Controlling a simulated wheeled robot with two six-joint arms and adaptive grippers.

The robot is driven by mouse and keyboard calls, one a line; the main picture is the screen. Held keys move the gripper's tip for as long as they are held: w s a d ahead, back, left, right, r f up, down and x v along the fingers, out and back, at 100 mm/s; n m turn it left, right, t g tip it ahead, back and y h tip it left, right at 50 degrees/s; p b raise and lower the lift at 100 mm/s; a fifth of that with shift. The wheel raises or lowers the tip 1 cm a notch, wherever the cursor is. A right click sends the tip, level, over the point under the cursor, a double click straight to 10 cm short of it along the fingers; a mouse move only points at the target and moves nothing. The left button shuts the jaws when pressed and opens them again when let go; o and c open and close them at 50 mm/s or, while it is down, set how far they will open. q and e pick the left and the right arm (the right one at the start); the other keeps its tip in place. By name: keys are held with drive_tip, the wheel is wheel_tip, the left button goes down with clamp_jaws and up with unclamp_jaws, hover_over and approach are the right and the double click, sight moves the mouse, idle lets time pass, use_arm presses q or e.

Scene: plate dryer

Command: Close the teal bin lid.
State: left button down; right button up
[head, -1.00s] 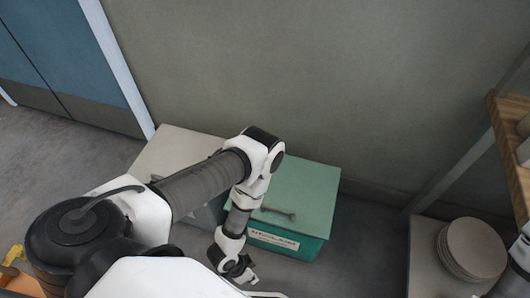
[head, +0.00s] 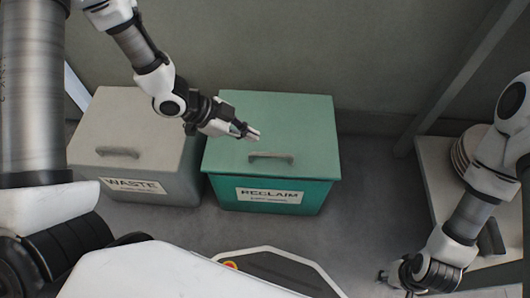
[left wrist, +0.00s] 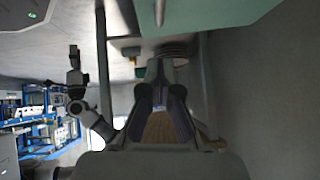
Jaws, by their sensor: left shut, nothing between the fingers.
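The teal bin (head: 225,193), labelled RECLAIM, stands on the floor against the wall. Its teal lid (head: 303,118) lies flat across the top, with a grey bar handle (head: 271,156) near the front edge. My left gripper (head: 256,135) is shut and empty, over the lid just behind and left of the handle. I cannot tell whether it touches the lid. The left wrist view shows my left fingers (left wrist: 160,112) and part of the teal lid (left wrist: 215,12) at the top. My right gripper (head: 384,277) is low at the right, clear of the bin; its jaws are too small to read.
A grey WASTE bin (head: 135,125) with its lid down stands close on the left of the teal bin. A stack of plates (head: 459,155) sits on a pale surface (head: 430,165) at the right. Bare floor lies between that surface and the teal bin.

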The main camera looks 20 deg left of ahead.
use_arm(q)
drive_tip(key=b, duration=0.3)
hover_over(276, 154)
drive_tip(key=s+a, duration=0.2)
wheel_tip(276, 154, down, 5)
drive_tip(key=shift+w+a+f+b, duration=0.2)
drive_tip(key=shift+f+b, duration=0.1)
drive_tip(key=shift+f, duration=0.3)
drive_tip(key=shift+w+a+f+b, duration=0.1)
drive_tip(key=shift+w+f+b, duration=0.15)
drive_tip(key=shift+f, duration=0.7)
